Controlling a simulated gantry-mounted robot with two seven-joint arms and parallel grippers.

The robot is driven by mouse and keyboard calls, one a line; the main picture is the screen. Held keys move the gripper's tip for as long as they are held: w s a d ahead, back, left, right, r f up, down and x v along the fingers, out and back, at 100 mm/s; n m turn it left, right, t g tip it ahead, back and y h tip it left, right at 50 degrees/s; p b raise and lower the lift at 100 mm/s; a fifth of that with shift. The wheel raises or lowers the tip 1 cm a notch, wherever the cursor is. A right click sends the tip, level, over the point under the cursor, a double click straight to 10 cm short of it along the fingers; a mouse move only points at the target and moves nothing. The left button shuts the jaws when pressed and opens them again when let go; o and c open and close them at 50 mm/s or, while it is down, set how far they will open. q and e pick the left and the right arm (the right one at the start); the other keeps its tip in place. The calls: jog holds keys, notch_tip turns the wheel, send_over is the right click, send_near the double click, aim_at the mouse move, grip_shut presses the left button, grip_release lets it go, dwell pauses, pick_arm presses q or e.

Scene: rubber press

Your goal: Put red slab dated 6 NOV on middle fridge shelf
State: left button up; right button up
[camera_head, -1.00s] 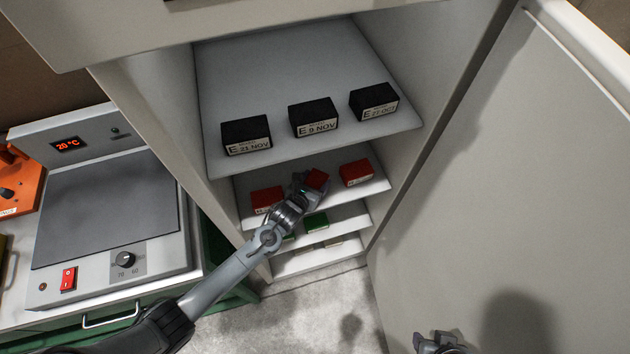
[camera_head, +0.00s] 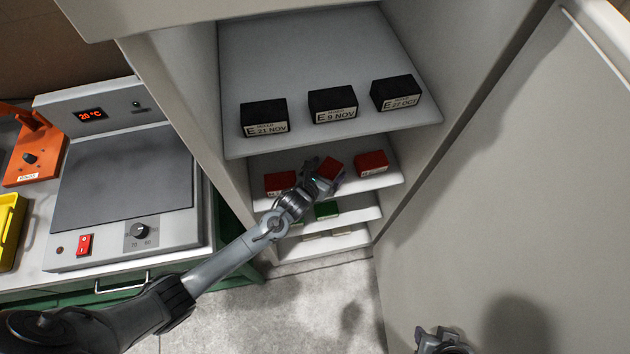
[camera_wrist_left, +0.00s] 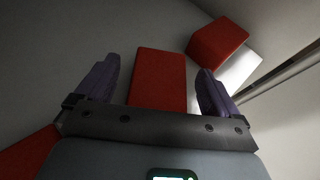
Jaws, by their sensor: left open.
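Three red slabs stand on the second fridge shelf (camera_head: 345,188) from the top. The left red slab (camera_head: 279,183) and the right red slab (camera_head: 371,163) are clear of my gripper, and their labels are too small to read. The middle red slab (camera_head: 331,168) is at my left gripper (camera_head: 318,176). In the left wrist view the middle slab (camera_wrist_left: 158,80) lies between the two open fingers of my left gripper (camera_wrist_left: 155,90), with gaps on both sides. Its label does not show. My right gripper (camera_head: 443,342) is at the bottom edge, partly cut off.
Black slabs (camera_head: 333,106) dated 21 NOV, 9 NOV and 27 OCT stand on the top shelf (camera_head: 300,60). Green slabs (camera_head: 326,210) lie on a lower shelf. The open fridge door (camera_head: 500,190) is on the right. A heating plate unit (camera_head: 125,180) stands on the left bench.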

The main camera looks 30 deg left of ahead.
pick_arm(q)
jog(key=s+a+r+n+g, duration=0.1)
jog(key=s+r+n+g, duration=0.2)
jog(key=s+n, duration=0.8)
jog(key=s+a+r+n+g+y+p, duration=0.1)
jog(key=s+a+r+n+g, duration=0.1)
jog(key=s+n, duration=0.8)
jog(key=s+a+r+n+g, duration=0.1)
jog(key=s+r+n+g, duration=0.3)
jog(key=s+n, duration=0.7)
jog(key=r+n, duration=0.1)
jog(key=n, duration=0.2)
jog(key=shift+s+a+r+g, duration=0.2)
jog(key=shift+s+r+g, duration=0.1)
jog(key=shift+s+g, duration=0.1)
jog(key=shift+r+p, duration=0.1)
jog(key=shift+p, duration=0.25)
